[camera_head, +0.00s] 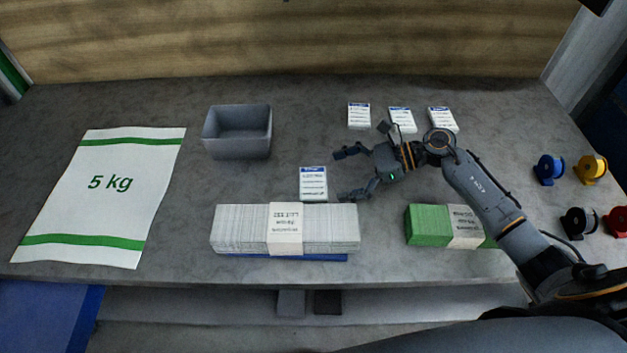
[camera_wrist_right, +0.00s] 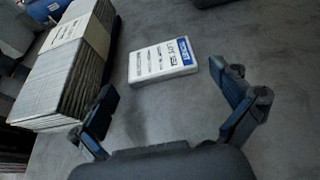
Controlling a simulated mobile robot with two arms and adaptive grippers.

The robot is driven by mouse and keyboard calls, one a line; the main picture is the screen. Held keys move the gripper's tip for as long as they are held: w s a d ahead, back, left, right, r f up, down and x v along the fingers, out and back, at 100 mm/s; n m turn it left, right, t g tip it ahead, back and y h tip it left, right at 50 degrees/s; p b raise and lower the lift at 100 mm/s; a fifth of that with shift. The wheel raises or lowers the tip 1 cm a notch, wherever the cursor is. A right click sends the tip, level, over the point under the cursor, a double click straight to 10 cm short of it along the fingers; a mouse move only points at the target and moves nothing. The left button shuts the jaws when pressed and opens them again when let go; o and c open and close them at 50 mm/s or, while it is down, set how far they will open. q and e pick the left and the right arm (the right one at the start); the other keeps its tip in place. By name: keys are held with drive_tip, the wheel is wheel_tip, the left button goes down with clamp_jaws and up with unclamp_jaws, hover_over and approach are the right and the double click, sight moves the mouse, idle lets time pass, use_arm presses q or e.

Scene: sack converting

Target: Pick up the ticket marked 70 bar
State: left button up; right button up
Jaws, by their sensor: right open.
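A white ticket with a blue top strip (camera_head: 313,183) lies flat on the grey table, behind the stack of white sacks. Three similar tickets lie in a row at the back, left (camera_head: 359,115), middle (camera_head: 402,119) and right (camera_head: 442,119). Their print is too small to read, so I cannot tell which is marked 70 bar. My right gripper (camera_head: 343,175) is open and empty, just right of the front ticket, its fingers pointing left towards it. In the right wrist view the front ticket (camera_wrist_right: 162,62) lies beyond the open fingers (camera_wrist_right: 172,95), untouched. My left gripper is not in view.
The banded white stack (camera_head: 235,228) is close in front of the ticket. A banded green stack (camera_head: 427,224) stands right. A grey bin (camera_head: 240,152) is behind left; a 5 kg sack (camera_head: 110,185) lies at left. Coloured spools (camera_head: 549,168) are far right.

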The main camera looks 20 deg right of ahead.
sight(315, 182)
drive_tip(key=x, duration=0.3)
drive_tip(key=shift+a+f+p, duration=0.2)
drive_tip(key=shift+a+p, duration=0.1)
drive_tip(key=shift+p, duration=0.1)
drive_tip(key=c, duration=0.9)
drive_tip(key=shift+r, duration=0.1)
